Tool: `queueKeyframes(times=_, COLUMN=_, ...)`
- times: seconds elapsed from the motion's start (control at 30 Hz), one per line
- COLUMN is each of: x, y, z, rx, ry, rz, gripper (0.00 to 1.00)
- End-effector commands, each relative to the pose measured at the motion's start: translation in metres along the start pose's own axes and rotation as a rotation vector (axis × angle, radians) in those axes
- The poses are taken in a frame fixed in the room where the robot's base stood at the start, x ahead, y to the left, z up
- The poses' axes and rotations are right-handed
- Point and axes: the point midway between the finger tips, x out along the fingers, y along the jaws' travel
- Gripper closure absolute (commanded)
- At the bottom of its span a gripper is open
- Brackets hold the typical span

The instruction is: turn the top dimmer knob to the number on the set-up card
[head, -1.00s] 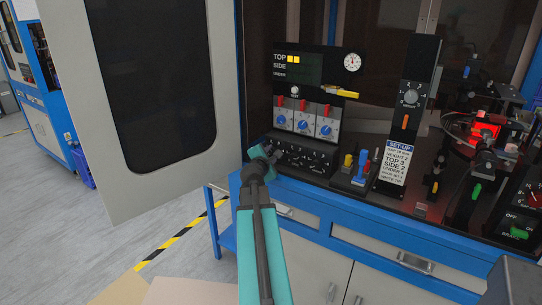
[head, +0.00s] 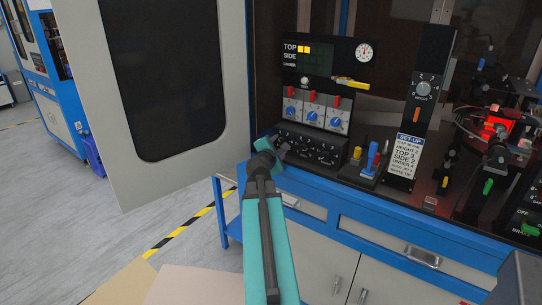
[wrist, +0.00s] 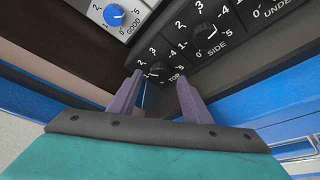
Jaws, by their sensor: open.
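The dimmer panel (head: 310,147) is a black sloped strip at the base of the black control unit, its knobs small in the head view. In the wrist view the top dimmer knob (wrist: 157,69) is black, with a dial of numbers and the label TOP. My gripper (wrist: 160,84) is open, its two purple fingers either side of this knob in the picture; contact cannot be told. The knob's pointer is too small to read surely. In the head view my gripper (head: 283,147) is at the panel's left end. The set-up card (head: 405,156) appears to read TOP 3.
The side dimmer knob (wrist: 207,31) is close up and right of the top one. A blue knob (wrist: 114,14) labelled GOOD is at upper left. Coloured levers (head: 370,160) stand right of the panel. An open grey door (head: 175,80) is at left.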

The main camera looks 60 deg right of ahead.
Motion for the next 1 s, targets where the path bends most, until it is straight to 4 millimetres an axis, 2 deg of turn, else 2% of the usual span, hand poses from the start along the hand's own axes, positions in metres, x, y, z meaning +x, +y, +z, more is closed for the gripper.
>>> queueKeyframes(times=0.1, x=-0.015, y=-0.001, z=0.0, rx=0.0, ry=0.0, rz=0.0, gripper=0.56)
queueKeyframes(times=0.3, x=-0.032, y=-0.003, z=-0.001, rx=0.0, ry=-0.001, rz=0.0, gripper=0.56)
queueKeyframes(times=1.0, x=-0.038, y=-0.001, z=0.001, rx=0.003, ry=-0.013, rz=-0.002, gripper=0.56)
